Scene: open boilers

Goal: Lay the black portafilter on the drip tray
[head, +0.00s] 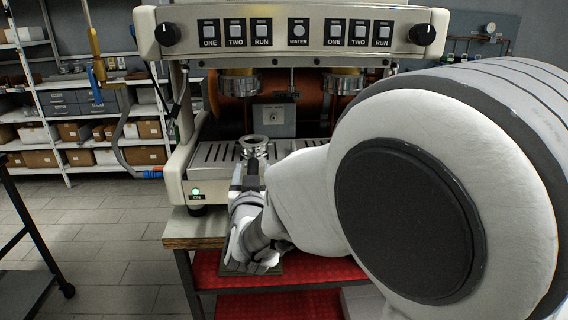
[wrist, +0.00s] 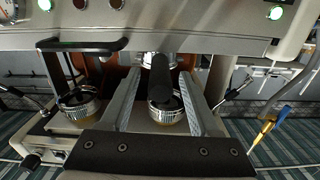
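The portafilter's metal basket (head: 254,145) is over the left part of the slotted drip tray (head: 208,154) in the head view. I cannot tell whether it touches the tray. Its black handle (wrist: 160,76) points back towards me and lies between the fingers of my gripper (wrist: 162,78). In the wrist view the fingers stand apart, with a narrow gap visible on each side of the handle. My gripper (head: 248,176) is at the tray's front edge in the head view, and my arm hides the tray's right part.
The espresso machine's button panel (head: 298,32) overhangs the tray, with two group heads (head: 238,82) below it. The machine stands on a wooden-edged counter (head: 196,228) with a red shelf (head: 206,268) beneath. Shelving (head: 70,172) is behind on the left.

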